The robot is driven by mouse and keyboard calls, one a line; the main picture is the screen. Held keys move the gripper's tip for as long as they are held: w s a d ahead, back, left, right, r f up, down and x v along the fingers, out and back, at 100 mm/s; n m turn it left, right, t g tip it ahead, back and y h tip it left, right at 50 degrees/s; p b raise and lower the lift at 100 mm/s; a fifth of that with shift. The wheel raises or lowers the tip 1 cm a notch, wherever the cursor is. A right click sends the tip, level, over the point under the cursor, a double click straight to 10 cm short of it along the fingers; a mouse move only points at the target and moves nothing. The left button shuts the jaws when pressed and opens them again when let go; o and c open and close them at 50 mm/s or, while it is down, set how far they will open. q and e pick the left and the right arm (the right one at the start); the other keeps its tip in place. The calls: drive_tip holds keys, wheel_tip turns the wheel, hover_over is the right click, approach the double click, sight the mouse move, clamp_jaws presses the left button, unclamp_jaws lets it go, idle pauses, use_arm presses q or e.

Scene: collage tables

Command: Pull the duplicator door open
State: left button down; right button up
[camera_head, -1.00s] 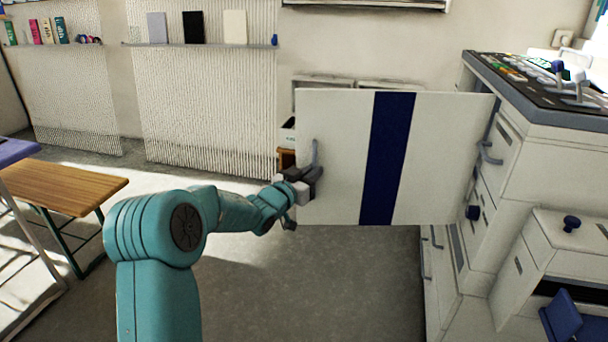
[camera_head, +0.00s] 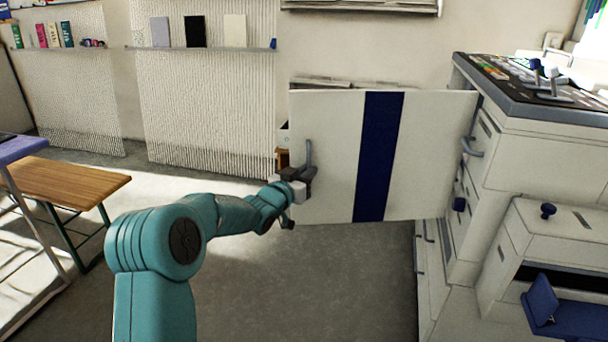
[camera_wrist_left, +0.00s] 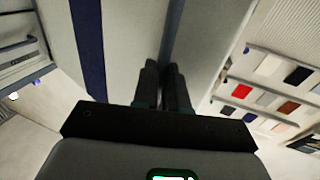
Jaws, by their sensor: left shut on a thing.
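The duplicator door (camera_head: 435,150) is a white panel with a dark blue vertical stripe. It stands swung out from the white duplicator (camera_head: 540,150) at the right. Its grey bar handle (camera_head: 309,156) is at the door's left edge. My left gripper (camera_head: 304,181) is shut on the lower part of that handle. In the left wrist view, my two dark fingers (camera_wrist_left: 163,85) are close together on the grey handle bar (camera_wrist_left: 172,35), with the door's white face and blue stripe beside it. My right gripper is not in view.
A wooden-topped table (camera_head: 65,183) stands at the left. A wall shelf (camera_head: 200,48) with several panels is behind. The floor (camera_head: 330,280) below the door and in front is clear. A blue seat-like part (camera_head: 565,310) sits low at the right.

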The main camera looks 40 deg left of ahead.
use_arm(q)
drive_tip(key=shift+w+d+h, duration=0.25)
drive_tip(key=shift+d+h, duration=0.05)
drive_tip(key=shift+d, duration=0.3)
drive_tip(key=c, duration=1.4)
unclamp_jaws()
drive_tip(key=shift+o, duration=1.2)
drive_tip(key=shift+w+d, duration=0.1)
drive_tip(key=shift+w, duration=0.05)
drive_tip(key=shift+a, duration=0.25)
drive_tip(key=shift+s, duration=0.2)
drive_tip(key=shift+s+r, duration=0.1)
drive_tip(key=shift+s, duration=0.15)
drive_tip(key=s+d+p, duration=0.2)
drive_tip(key=s, duration=1.3)
drive_tip(key=shift+s+d+p, duration=0.15)
drive_tip(key=shift+s+p, duration=0.15)
drive_tip(key=shift+p, duration=0.05)
